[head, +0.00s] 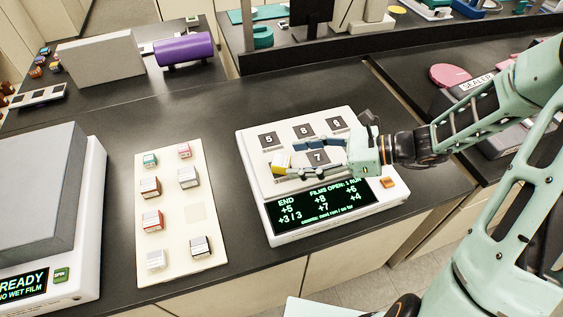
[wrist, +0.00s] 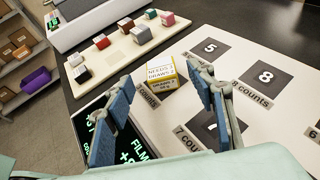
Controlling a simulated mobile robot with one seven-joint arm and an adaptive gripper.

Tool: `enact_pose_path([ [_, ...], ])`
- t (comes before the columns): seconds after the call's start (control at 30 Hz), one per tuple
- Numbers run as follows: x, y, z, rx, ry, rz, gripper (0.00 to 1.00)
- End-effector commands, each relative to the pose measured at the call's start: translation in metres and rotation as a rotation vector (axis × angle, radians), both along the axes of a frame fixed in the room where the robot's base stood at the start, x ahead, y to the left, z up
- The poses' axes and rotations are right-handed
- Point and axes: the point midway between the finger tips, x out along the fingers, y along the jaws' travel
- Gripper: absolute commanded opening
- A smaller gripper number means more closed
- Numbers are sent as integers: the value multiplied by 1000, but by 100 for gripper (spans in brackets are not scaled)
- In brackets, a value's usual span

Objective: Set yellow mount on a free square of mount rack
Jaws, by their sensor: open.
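The yellow mount (head: 281,163) is a small block with a yellow band and a white printed label. It sits at the left edge of the white profiler's stage, beside the dark pad marked 7. In the wrist view the yellow mount (wrist: 161,73) shows between the ends of my finger pads, with gaps visible on both sides. My gripper (head: 291,158) is open, low over the stage, its fingers pointing left. The mount rack (head: 175,208) is the cream board to the left, with mounts in two columns. Its free square (head: 195,213) is in the right column, second from the front.
The profiler (head: 337,219) has dark pads numbered 5, 8, 6 and 7 and a lit display in front. A strip of bare dark bench (head: 237,225) separates it from the rack. A bulky grey-topped instrument (head: 38,185) stands left of the rack.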

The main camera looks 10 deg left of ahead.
Motion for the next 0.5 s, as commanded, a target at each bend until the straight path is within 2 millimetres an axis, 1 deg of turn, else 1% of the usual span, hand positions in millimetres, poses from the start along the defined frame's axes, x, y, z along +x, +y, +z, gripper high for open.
enact_pose_path([
  [0.13, -1, 12, -4, 1, 2, 3, 51],
  [0.33, -1, 40, -17, 0, 2, 4, 51],
  [0.4, -1, 46, -20, 0, 1, 3, 51],
  [0.5, -1, 49, -22, -2, -1, 1, 51],
])
